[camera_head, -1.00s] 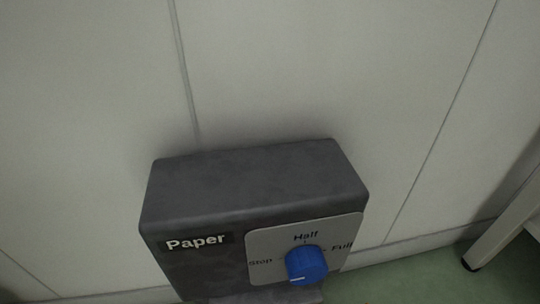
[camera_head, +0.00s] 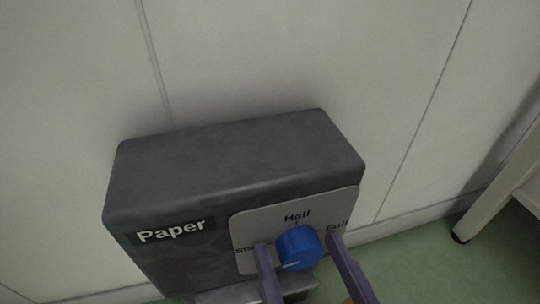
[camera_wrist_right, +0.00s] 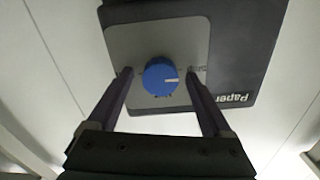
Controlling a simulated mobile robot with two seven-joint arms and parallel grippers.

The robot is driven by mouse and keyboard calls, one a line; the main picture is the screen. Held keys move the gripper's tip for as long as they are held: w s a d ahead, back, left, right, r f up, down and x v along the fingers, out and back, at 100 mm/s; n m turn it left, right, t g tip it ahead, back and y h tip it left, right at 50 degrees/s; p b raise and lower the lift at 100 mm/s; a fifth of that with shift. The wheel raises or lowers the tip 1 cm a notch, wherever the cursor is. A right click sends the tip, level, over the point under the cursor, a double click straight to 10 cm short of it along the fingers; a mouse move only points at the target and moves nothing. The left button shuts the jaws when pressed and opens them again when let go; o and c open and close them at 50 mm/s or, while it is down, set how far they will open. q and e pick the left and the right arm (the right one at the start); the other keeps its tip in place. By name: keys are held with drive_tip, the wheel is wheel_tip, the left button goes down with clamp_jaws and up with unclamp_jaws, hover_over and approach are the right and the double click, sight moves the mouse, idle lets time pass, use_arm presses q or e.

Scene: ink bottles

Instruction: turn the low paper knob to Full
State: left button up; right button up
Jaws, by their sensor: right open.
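The blue paper knob (camera_head: 299,249) sits on a light dial plate (camera_head: 252,219) marked Stop, Half and Full, on the front of a dark grey box (camera_head: 232,165) labelled Paper. Its white mark points to the Stop side. The knob also shows in the right wrist view (camera_wrist_right: 158,76), where the box is upside down. My right gripper (camera_head: 299,243) is open, with one finger on each side of the knob. In the wrist view (camera_wrist_right: 159,73) a gap shows between each finger and the knob. The fingers partly cover the Stop and Full labels. My left gripper is out of view.
The box is against a pale panelled wall (camera_head: 280,50). A pale leg (camera_head: 490,208) of some furniture stands on the green floor (camera_head: 430,260) at the right. The space above the box is clear.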

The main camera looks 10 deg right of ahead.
clamp_jaws()
idle(0.8)
